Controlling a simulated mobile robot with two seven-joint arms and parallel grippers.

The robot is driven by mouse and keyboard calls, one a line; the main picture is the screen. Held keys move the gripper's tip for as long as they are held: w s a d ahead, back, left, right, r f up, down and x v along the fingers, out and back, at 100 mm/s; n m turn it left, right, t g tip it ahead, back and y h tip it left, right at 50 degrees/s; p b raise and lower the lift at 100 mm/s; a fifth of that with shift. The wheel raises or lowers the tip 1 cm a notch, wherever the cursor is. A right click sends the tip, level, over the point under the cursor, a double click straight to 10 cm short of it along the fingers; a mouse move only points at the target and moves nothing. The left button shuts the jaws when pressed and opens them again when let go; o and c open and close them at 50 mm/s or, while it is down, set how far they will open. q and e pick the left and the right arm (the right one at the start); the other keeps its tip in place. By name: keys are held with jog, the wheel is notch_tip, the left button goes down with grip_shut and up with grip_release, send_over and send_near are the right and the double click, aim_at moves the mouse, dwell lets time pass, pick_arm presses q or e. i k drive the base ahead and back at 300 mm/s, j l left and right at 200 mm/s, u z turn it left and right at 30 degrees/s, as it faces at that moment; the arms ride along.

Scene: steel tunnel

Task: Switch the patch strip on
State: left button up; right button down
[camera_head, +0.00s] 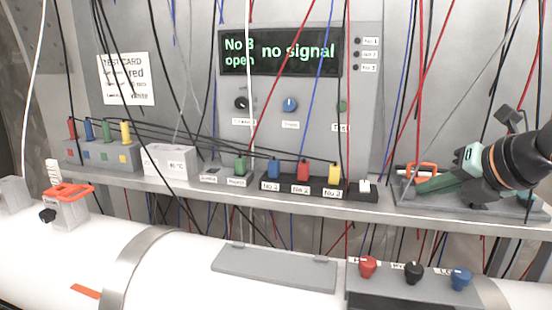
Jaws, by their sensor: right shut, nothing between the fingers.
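The patch strip (314,188) is a dark block on the shelf, holding a blue plug (274,168) at No 1, a red plug (303,170) at No 2 and a yellow plug (334,173) at No 3. A small white switch (365,186) sits at its right end; its position is too small to tell. The display (280,50) above reads "No 3 open" and "no signal". My right gripper (424,187) is shut and empty, over the right of the shelf, apart from the switch and to its right. My left gripper is out of view.
A green plug (240,167) sits left of the strip. A box with several coloured plugs (103,153) and an orange-lidded container (69,207) are at left. Red, black and blue knobs (414,272) stand below the shelf. Many wires hang across the scene, some before the panel.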

aim_at(364, 185)
jog(key=k+l, duration=0.2)
jog(key=k, duration=0.25)
jog(key=k+l, duration=0.2)
jog(key=k, duration=0.25)
